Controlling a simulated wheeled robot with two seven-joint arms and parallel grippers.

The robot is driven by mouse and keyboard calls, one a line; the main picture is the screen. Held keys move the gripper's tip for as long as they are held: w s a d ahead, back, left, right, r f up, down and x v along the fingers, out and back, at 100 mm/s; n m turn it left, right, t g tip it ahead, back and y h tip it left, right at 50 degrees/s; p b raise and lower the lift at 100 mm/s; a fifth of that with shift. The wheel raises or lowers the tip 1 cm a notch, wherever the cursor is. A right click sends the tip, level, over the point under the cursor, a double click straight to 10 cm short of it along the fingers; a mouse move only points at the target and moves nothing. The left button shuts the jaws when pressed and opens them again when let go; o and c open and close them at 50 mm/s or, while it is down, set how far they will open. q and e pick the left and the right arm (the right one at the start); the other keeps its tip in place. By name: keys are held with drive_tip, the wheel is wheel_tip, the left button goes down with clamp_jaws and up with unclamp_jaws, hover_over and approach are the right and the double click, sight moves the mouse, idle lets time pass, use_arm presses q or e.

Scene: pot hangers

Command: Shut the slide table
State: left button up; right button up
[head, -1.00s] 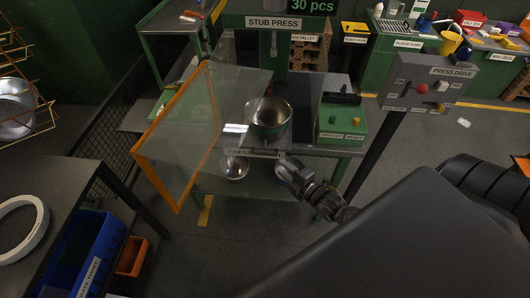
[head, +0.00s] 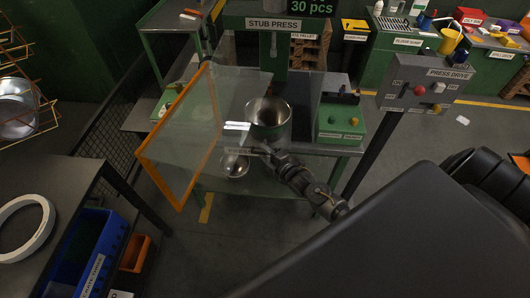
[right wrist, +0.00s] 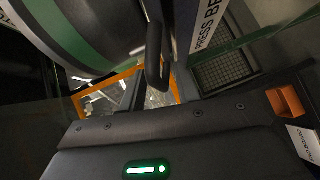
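The stub press (head: 273,24) stands at the back middle. A metal pot (head: 268,122) stands upright near the front of its table (head: 306,142); I cannot clearly tell the slide table from the bed around it. My right gripper (head: 267,152) is at the table's front edge, just below the pot, partly over the front label. In the right wrist view a dark upright bar (right wrist: 155,55) shows close up, beside a press label (right wrist: 208,28). I cannot tell whether the fingers are open or touching anything. My left gripper is not in view.
An orange-framed clear guard (head: 180,140) stands open left of the pot. A green button box (head: 340,122) is on the table's right. A press drive panel (head: 425,85) stands further right. A bench with a blue bin (head: 85,250) is front left. A bowl (head: 235,166) sits below.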

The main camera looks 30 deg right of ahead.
clamp_jaws()
idle(0.3)
